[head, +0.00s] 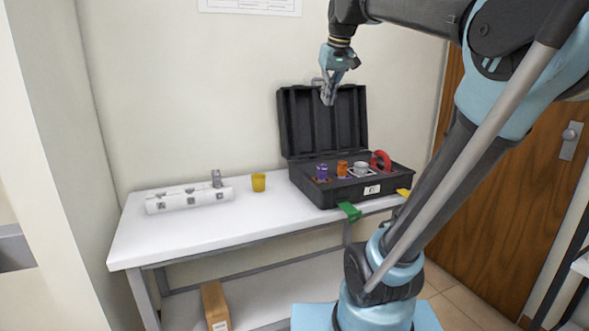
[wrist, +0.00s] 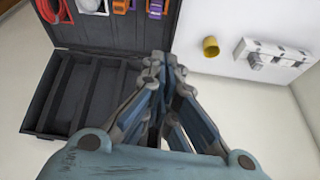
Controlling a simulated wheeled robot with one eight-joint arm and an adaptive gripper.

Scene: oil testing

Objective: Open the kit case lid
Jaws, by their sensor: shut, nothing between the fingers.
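The black kit case (head: 335,190) stands on the white table with its lid (head: 297,125) raised, leaning back near the wall. The lid's inside shows several upright ribs. In the base sit a purple item (head: 322,172), an orange item (head: 342,168), a pale round item (head: 361,169) and a red looped item (head: 381,161). My gripper (head: 327,97) is shut and empty, in front of the upper part of the lid. I cannot tell whether it touches the lid. In the wrist view the shut fingers (wrist: 158,60) show beside the lid (wrist: 75,90).
The white table (head: 150,235) has free room at its front left. A yellow cup (head: 258,182) and a white rack-like unit (head: 190,198) stand left of the case. Green (head: 350,211) and yellow (head: 404,192) tabs lie at the table's front edge. A cardboard box (head: 215,305) is below.

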